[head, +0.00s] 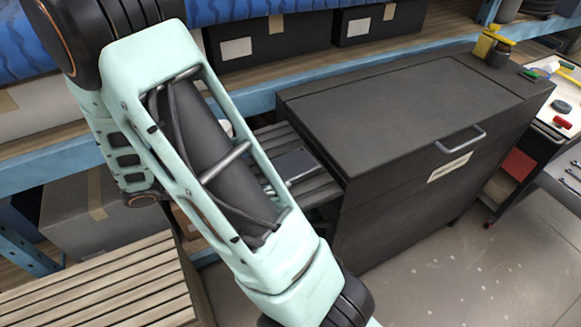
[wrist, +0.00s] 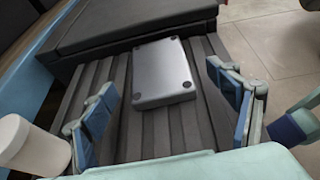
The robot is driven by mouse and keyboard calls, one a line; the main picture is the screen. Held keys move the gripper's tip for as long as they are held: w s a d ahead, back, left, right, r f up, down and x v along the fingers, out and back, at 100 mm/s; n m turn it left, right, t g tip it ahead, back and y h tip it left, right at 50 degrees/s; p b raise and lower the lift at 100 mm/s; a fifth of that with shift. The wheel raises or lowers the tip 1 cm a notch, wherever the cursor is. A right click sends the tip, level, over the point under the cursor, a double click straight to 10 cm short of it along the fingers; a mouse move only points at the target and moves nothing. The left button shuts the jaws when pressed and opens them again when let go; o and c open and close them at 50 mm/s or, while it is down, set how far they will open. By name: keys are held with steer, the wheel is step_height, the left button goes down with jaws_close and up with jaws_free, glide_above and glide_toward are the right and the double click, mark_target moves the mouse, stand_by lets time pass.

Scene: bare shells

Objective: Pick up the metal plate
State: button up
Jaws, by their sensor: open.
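The metal plate (wrist: 163,75) is a grey, flat, box-like piece with dark round spots near its corners. In the wrist view it lies on a dark slatted surface (wrist: 130,135). My gripper (wrist: 168,110) is open, with one blue-padded finger on each side of the picture and the plate beyond and between them. The fingers do not appear to touch it. In the head view a grey flat piece (head: 296,163), which looks like the same plate, lies on slats beside the dark cabinet, partly behind my arm. My gripper is out of the head view.
A dark cabinet (head: 400,110) with a handle stands right beside the slats. Blue-edged shelves (head: 60,160) with dark bins (head: 265,42) run behind. A wooden slatted top (head: 100,285) is at lower left. A white cylinder (wrist: 35,145) shows at the wrist view's left. Floor is clear at lower right.

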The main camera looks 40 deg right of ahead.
mark_target(287, 166)
steer(key=x, duration=0.5)
steer(key=shift+w, duration=0.1)
steer(key=shift+r, duration=0.1)
steer(key=c, duration=1.6)
steer(key=shift+r, duration=0.4)
step_height(287, 166, up, 2)
steer(key=shift+w+r, duration=0.1)
steer(key=s+d+r, duration=0.1)
steer(key=r, duration=0.1)
steer(key=s+d+r+p, duration=0.1)
steer(key=r, duration=0.1)
steer(key=s+d+r, duration=0.1)
steer(key=s+r, duration=0.1)
steer(key=shift+d+r, duration=0.1)
steer(key=shift+d, duration=0.1)
steer(key=s+d+r, duration=0.2)
steer(key=s+d, duration=0.2)
steer(key=s, duration=0.1)
steer(key=shift+s+d+r, duration=0.15)
steer(key=shift+d+r, duration=0.25)
steer(key=shift+s+d+r+b, duration=0.45)
steer(key=shift+s+d+b, duration=0.15)
steer(key=shift+s+b, duration=0.1)
steer(key=shift+a, duration=0.15)
